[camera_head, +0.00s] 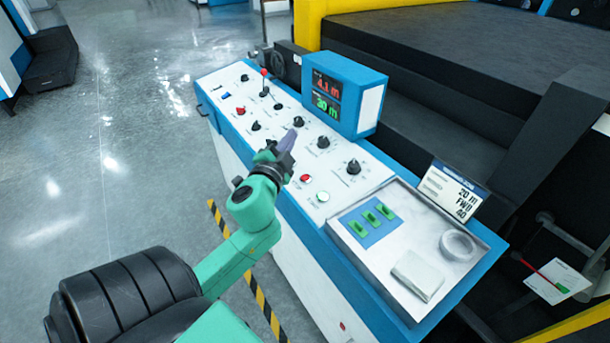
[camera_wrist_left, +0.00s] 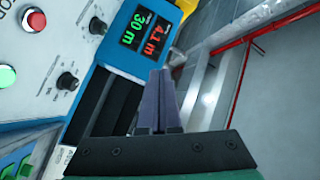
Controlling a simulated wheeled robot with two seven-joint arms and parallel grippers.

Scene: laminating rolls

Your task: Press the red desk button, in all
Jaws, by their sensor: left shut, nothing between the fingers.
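The desk (camera_head: 240,135) is a blue and white control console. A red button (camera_head: 306,178) sits on its top beside a green-lit button (camera_head: 322,196). The red button also shows at the upper left of the left wrist view (camera_wrist_left: 33,20), with the green one (camera_wrist_left: 6,76) below it. Another red knob (camera_head: 240,110) is farther back on the panel. My left gripper (camera_head: 289,140) is over the panel, its purple fingers shut and empty, beyond the red button and apart from it. The fingers also show in the wrist view (camera_wrist_left: 159,85). My right gripper is not in view.
A display box (camera_head: 345,95) stands at the panel's back edge, showing 4.1 m in red and 30 m in green. Black knobs (camera_head: 323,142) stand near my fingers. A metal tray (camera_head: 388,250) with green switches and a card (camera_head: 452,190) are at the right.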

